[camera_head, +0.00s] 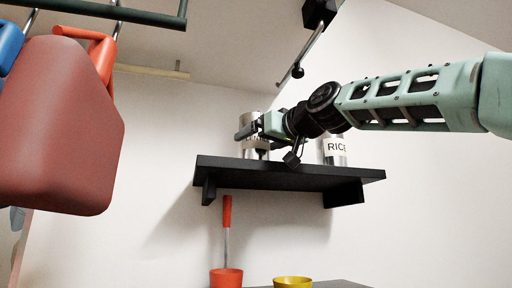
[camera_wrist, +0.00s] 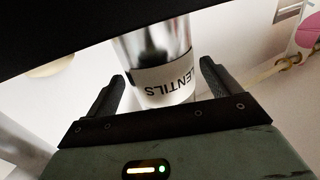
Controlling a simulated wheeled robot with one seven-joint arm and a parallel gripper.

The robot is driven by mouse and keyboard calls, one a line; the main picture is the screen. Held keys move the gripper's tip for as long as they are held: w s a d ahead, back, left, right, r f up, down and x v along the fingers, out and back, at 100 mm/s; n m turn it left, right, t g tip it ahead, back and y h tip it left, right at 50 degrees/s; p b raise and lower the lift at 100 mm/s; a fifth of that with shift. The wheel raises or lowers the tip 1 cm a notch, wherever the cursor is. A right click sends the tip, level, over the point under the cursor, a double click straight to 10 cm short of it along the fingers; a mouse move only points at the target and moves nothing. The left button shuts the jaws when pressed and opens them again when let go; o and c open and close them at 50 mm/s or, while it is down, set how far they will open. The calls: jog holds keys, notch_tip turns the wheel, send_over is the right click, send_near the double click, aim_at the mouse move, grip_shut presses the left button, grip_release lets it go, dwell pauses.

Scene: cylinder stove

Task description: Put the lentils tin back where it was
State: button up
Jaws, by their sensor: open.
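The lentils tin (camera_head: 249,118) is a silver cylinder with a pale label, upright at the left part of the black shelf (camera_head: 285,175). My gripper (camera_head: 244,131) is at the tin and hides part of it in the head view. In the wrist view the lentils tin (camera_wrist: 165,82) shows its label upside down, between the two spread fingers of my gripper (camera_wrist: 160,80). The fingers are open, with a visible gap to the tin on each side. The tin's base is hard to make out.
A rice tin (camera_head: 335,158) stands on the shelf to the right, partly behind my arm. Below are a red pot (camera_head: 226,278) with a red-handled tool and a yellow bowl (camera_head: 293,282). A large dark red thing (camera_head: 60,125) hangs at the left from a rail.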

jog(key=b+v, duration=0.4)
jog(key=v, duration=0.6)
jog(key=shift+b, duration=0.35)
